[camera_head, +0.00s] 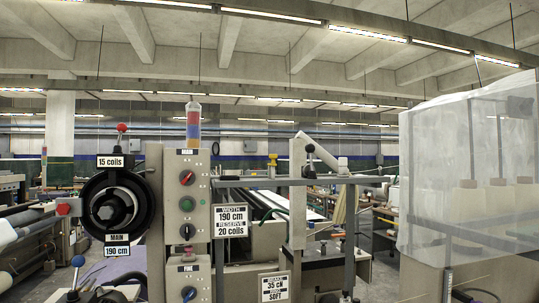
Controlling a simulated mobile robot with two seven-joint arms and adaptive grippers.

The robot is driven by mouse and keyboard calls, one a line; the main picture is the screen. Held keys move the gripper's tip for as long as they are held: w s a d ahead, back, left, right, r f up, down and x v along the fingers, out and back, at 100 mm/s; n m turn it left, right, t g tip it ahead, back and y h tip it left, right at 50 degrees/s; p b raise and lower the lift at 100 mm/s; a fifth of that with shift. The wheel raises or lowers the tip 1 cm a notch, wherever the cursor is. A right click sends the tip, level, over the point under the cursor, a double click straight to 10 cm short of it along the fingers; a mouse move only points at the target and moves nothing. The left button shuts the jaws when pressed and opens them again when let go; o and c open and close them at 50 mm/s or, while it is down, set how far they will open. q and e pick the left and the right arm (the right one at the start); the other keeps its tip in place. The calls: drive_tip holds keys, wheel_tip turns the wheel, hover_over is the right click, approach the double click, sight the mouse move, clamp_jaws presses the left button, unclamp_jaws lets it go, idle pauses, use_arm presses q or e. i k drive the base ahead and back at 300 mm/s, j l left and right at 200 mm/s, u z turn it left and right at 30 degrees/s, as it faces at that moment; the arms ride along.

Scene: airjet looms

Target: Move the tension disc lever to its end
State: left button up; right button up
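No lever here is labelled as the tension disc lever. A red-ball lever (122,128) stands above the black feeder disc (112,207). A sign (275,288) at the bottom, partly cut off, reads 35 cN and SOFT. I cannot make out either gripper in the head view.
A grey control column (187,200) with several knobs and a signal tower (193,128) stands left of centre. A grey horizontal rail (350,181) crosses the middle. A translucent cover (465,170) fills the right.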

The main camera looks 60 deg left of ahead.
sight(310, 148)
drive_tip(key=u, duration=1.75)
drive_tip(key=i+j+z, duration=0.15)
drive_tip(key=j, duration=0.25)
drive_tip(key=i+j+z, duration=0.15)
drive_tip(key=j, duration=0.25)
